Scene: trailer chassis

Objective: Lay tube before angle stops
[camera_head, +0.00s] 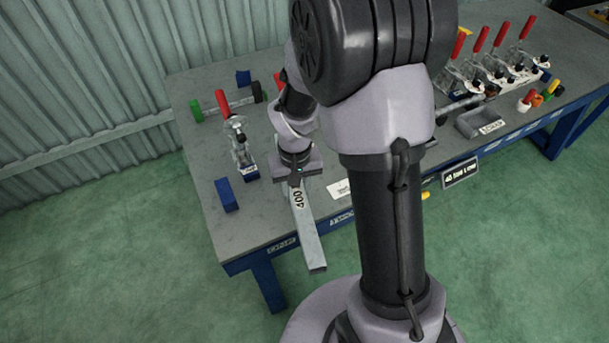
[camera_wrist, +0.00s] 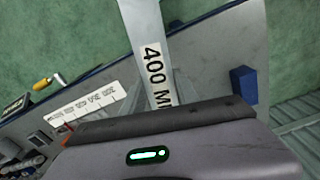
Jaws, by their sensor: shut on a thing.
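A grey square tube (camera_head: 308,238) marked 400 is in my gripper (camera_head: 295,182), over the front left part of the workbench. Its free end sticks out past the bench's front edge. In the wrist view the tube (camera_wrist: 146,25) runs up and away from the gripper, with its label partly hidden. A blue block (camera_head: 226,195) stands left of the tube, apart from it; it also shows in the wrist view (camera_wrist: 243,84). I cannot tell which blocks are the angle stops. Whether the tube touches the bench is unclear.
A red-handled toggle clamp (camera_head: 240,150) stands just left of my gripper. A bar with a green end (camera_head: 196,110) lies behind it. Several red-handled clamps (camera_head: 490,65) and a grey tray (camera_head: 482,119) are at right. A white marked card (camera_wrist: 85,107) lies beside the tube.

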